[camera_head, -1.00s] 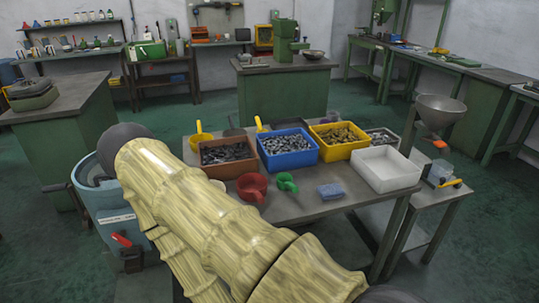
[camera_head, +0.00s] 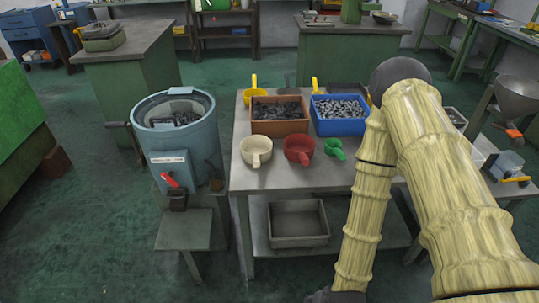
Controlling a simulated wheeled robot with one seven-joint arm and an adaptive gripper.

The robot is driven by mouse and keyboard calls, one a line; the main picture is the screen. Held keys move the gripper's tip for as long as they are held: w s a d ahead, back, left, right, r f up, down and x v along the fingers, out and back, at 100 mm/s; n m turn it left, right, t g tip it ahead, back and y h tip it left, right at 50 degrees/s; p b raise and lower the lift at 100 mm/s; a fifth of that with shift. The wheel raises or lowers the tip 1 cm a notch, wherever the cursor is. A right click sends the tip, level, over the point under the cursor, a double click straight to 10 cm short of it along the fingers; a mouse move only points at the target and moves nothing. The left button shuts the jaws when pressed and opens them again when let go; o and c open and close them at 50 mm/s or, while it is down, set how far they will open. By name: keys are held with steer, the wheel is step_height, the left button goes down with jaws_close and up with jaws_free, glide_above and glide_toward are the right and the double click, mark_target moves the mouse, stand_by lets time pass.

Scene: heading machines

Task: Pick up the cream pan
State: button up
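The cream pan (camera_head: 255,150) sits near the front left corner of the grey metal table (camera_head: 320,178), its short handle pointing toward me. It stands apart from the red pan (camera_head: 299,149) on its right. My arm rises on the right of the view and bends back down. Its lower link runs to the bottom edge, away from the cream pan. My gripper is not visible; only a dark part of my arm shows at the bottom edge.
A green scoop (camera_head: 335,149) lies right of the red pan. Behind are a brown bin (camera_head: 281,127) and a blue bin (camera_head: 341,127) of metal parts. A blue round machine (camera_head: 174,125) stands close left of the table. A grey tray (camera_head: 298,223) is on the lower shelf.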

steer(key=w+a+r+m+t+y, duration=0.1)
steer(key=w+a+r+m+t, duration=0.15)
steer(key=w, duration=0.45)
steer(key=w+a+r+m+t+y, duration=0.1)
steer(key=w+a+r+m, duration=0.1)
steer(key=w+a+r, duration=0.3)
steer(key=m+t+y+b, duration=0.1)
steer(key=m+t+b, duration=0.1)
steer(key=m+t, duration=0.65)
glide_toward(257, 160)
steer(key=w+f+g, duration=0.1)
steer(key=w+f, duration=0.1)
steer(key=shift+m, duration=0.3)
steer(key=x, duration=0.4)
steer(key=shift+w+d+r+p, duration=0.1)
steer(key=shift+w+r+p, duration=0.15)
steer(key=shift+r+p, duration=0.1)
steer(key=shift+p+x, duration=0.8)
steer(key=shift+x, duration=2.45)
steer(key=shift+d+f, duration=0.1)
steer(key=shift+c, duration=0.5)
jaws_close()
